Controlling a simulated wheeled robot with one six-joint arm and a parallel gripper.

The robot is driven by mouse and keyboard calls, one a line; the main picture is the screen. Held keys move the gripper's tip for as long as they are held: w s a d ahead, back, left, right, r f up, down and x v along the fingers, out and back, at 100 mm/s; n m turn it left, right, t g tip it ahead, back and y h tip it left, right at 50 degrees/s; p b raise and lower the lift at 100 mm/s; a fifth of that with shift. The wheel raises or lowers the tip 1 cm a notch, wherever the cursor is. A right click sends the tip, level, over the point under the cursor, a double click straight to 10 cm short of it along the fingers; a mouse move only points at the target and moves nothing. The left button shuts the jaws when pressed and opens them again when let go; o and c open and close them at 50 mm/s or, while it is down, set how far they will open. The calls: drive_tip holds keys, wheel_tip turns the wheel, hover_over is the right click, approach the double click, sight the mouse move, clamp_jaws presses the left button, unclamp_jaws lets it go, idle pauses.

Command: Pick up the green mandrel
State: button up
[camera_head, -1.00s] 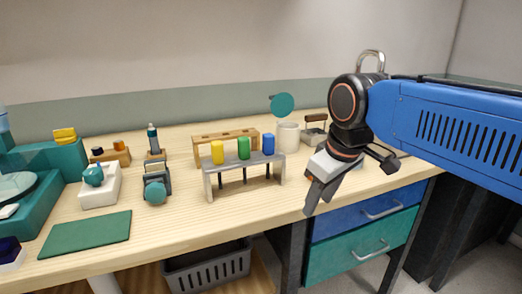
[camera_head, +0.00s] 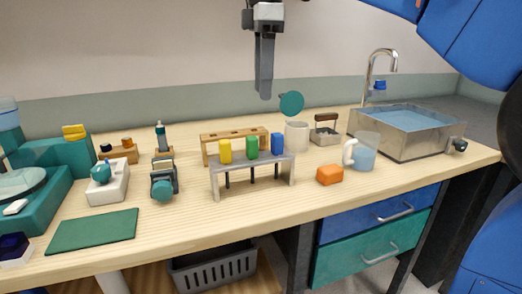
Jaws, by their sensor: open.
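The green mandrel (camera_head: 252,147) stands upright in the middle of a small grey rack (camera_head: 279,168) on the wooden bench. Its green upper part shows above the rack top, and a dark rod shows below. A yellow mandrel (camera_head: 225,151) stands to its left and a blue one (camera_head: 277,144) to its right. My gripper (camera_head: 265,97) points downward, above and behind the rack in the picture, apart from the mandrels. It is seen edge-on, open and empty.
A wooden rack (camera_head: 205,148) stands behind the grey rack, and a white cup (camera_head: 297,136) to the right. An orange block (camera_head: 330,174), a pitcher (camera_head: 362,155) and a sink (camera_head: 400,145) are further right. A green mat (camera_head: 92,231) lies front left.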

sight(252, 137)
drive_tip(key=f, duration=0.5)
drive_tip(key=a+f+n, duration=0.1)
drive_tip(key=f, duration=0.4)
drive_tip(key=w+a+f+n, duration=0.1)
drive_tip(key=f, duration=0.4)
drive_tip(key=shift+a, duration=0.25)
clamp_jaws()
